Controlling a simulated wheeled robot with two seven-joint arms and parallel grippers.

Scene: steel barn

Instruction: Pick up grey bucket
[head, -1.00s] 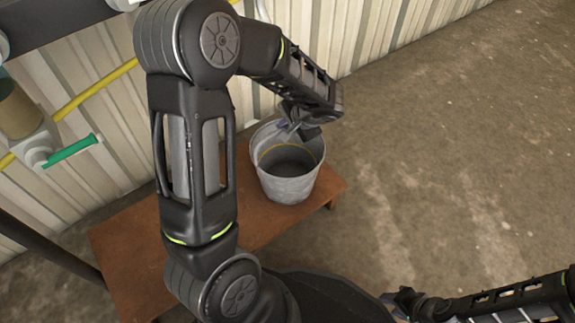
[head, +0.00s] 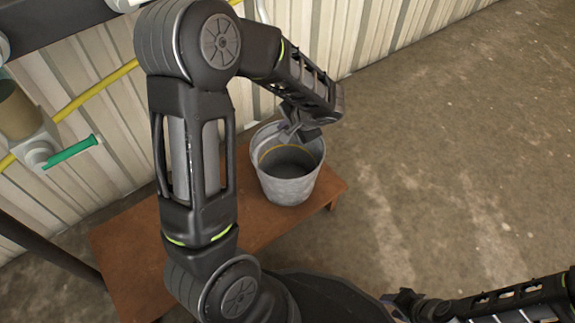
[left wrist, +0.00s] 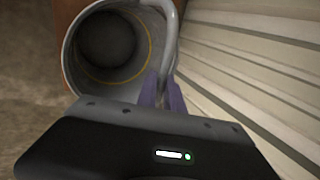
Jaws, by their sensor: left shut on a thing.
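The grey bucket (head: 290,186) appears to stand upright on a brown bench (head: 130,245), near its right end. A yellowish line runs around its inside. My left gripper (head: 292,128) reaches down over the bucket's far rim. In the left wrist view, the bucket (left wrist: 75,45) shows its open mouth, and its curved grey handle runs down between the purple fingertips of my left gripper (left wrist: 163,95), shut on it. The exact contact is partly hidden by the gripper body. My right gripper (head: 395,304) is low at the lower right, away from the bucket; its jaws are unclear.
A pale corrugated wall (head: 100,120) stands close behind the bench. A yellow pipe (head: 95,90) and a valve with a green handle (head: 70,151) stick out at the left. The concrete floor (head: 450,150) to the right is clear.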

